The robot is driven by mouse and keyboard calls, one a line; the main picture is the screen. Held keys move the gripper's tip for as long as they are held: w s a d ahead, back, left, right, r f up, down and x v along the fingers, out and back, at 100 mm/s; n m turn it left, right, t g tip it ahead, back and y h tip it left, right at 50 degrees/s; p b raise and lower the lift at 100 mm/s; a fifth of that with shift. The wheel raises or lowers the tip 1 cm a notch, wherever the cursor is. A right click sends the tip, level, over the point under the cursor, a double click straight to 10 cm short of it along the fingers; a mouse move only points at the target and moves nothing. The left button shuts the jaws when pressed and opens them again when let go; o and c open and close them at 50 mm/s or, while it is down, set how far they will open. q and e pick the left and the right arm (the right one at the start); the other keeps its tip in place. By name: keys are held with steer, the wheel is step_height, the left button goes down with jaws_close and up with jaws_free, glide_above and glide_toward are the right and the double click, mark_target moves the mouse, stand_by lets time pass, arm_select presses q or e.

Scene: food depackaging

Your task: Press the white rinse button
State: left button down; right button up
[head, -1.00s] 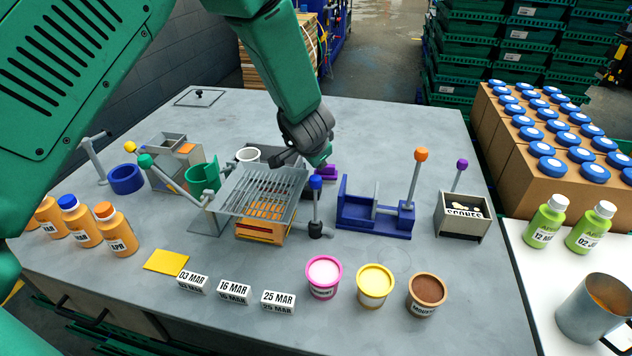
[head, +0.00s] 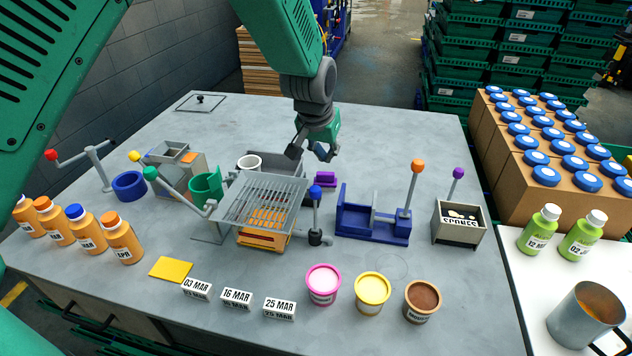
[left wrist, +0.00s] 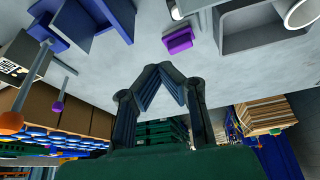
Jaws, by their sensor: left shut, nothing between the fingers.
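I cannot clearly make out a white rinse button in any view. A white round cup-like piece (head: 249,163) stands at the grey basin (head: 287,160) behind the wire rack; it also shows at the top right of the left wrist view (left wrist: 301,12). A small pale part (left wrist: 175,10) is cut off by that view's top edge, and I cannot tell what it is. My left gripper (head: 309,153) hangs above the table beside the basin, pointing down, shut and empty. It is above and behind the purple block (head: 326,179), touching nothing visible. My right gripper is not in view.
The wire rack (head: 262,202) and blue-knobbed lever (head: 315,210) stand in front of the gripper. A blue fixture (head: 372,225) with an orange-knobbed lever is to the right. Orange bottles (head: 85,232) stand at left, tubs (head: 372,290) at front.

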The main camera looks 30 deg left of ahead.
arm_select(q)
steer(key=shift+s+a+r+n+g+y, duration=0.4)
steer(key=shift+s+a+r+n, duration=0.25)
steer(key=shift+a+r+n, duration=0.25)
steer(key=shift+f, duration=0.2)
steer(key=p+x, duration=0.1)
steer(key=x, duration=0.8)
steer(key=s+p+x, duration=0.1)
steer(key=x, duration=0.3)
steer(key=shift+w+a+f+p, duration=0.2)
steer(key=shift+f+p, duration=0.1)
steer(key=shift+f, duration=0.1)
